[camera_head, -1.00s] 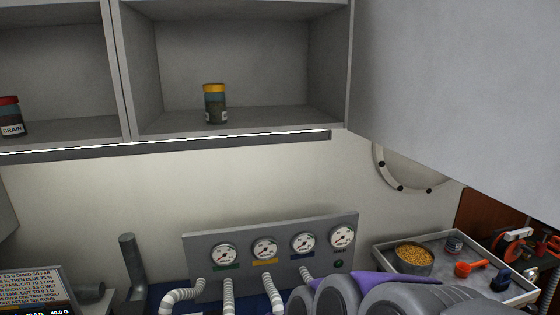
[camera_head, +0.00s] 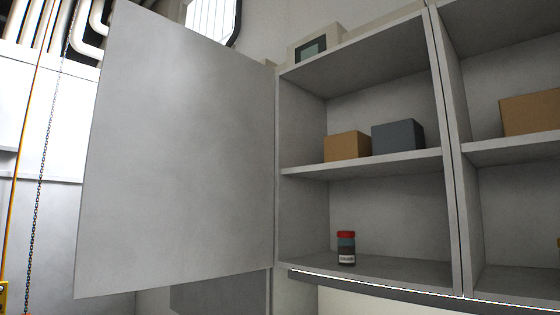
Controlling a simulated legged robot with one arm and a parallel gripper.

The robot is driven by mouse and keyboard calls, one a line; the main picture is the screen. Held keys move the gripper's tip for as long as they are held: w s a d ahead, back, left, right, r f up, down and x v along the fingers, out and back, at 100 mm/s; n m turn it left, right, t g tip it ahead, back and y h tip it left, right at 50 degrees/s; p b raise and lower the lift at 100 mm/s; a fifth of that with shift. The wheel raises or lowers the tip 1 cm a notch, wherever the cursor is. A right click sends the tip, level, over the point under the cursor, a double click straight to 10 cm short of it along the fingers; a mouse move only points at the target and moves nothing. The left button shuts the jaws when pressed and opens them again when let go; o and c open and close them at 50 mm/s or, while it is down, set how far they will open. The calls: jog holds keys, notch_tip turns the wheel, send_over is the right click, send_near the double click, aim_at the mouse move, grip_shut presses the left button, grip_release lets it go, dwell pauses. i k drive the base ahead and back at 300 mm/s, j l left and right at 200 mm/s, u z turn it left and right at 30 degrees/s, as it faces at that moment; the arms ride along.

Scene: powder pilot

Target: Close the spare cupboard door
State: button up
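A large grey cupboard door (camera_head: 185,160) stands wide open at the left of the head view, hinged on the left side of a wall cupboard (camera_head: 305,215). The cupboard front is open. Inside, a jar with a red lid (camera_head: 346,248) stands on the bottom. A brown box (camera_head: 347,146) and a dark grey box (camera_head: 398,136) sit on its middle shelf. No label shows whether this is the spare cupboard. My gripper is not in the picture.
A second open compartment (camera_head: 515,210) adjoins on the right, with a brown box (camera_head: 530,112) on its shelf. A lit strip (camera_head: 375,283) runs under the cupboards. A hanging chain (camera_head: 40,180) and an orange cable are left of the door.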

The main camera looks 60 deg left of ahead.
aim_at(177, 188)
jog(key=k+j+u, duration=0.2)
jog(key=j, duration=2)
jog(key=i+j+u, duration=0.2)
jog(key=j, duration=1.95)
